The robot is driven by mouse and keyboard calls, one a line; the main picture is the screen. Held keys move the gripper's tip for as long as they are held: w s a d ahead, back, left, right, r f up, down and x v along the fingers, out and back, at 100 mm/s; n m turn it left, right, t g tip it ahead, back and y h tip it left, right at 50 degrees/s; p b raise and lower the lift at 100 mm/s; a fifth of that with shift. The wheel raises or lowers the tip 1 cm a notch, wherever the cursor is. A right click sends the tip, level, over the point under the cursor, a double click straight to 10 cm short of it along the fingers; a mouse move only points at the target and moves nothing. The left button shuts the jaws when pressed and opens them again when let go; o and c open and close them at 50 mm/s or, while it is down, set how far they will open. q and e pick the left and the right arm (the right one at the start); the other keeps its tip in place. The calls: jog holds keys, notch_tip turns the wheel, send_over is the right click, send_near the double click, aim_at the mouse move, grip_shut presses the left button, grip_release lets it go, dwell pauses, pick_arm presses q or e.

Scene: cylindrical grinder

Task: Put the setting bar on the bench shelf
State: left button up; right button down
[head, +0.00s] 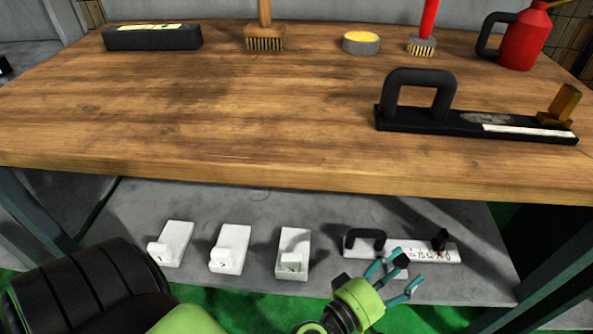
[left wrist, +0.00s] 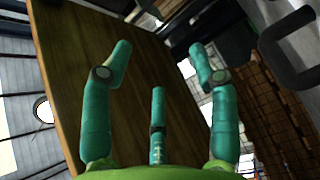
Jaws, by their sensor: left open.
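A white bar (head: 408,250) with printed marks, a black arched handle and a small dark end block lies on the grey bench shelf (head: 255,208); it looks like the setting bar. My left gripper (head: 407,268) is just in front of it in the head view, with teal fingers spread. The fingers overlap the bar's near edge; I cannot tell whether they touch it. In the left wrist view the left gripper (left wrist: 155,70) is open with nothing between its fingers. My right gripper is not in view.
A black bar (head: 440,120) with an arched handle and a brass block lies on the wooden bench top (head: 200,110). Three white blocks (head: 232,250) stand on the shelf to the left. Brushes, a tin (head: 361,43) and a red can (head: 523,38) stand at the back.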

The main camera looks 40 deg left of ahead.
pick_arm(q)
jog(key=s+f+m+g+h, duration=0.2)
jog(key=s+f+m+g, duration=0.65)
jog(key=m, duration=0.35)
jog(key=s+a+f+g+y, duration=0.3)
jog(key=s+a, duration=0.1)
jog(key=a, duration=0.2)
jog(key=s+a+f+m+g+y, duration=0.1)
jog(key=s+a+f+g+y, duration=0.2)
jog(key=a, duration=0.4)
jog(key=shift+s+f+y, duration=0.2)
jog(key=shift+s+y, duration=0.2)
jog(key=shift+s, duration=0.25)
jog(key=shift+d+p, duration=0.1)
jog(key=shift+p, duration=0.6)
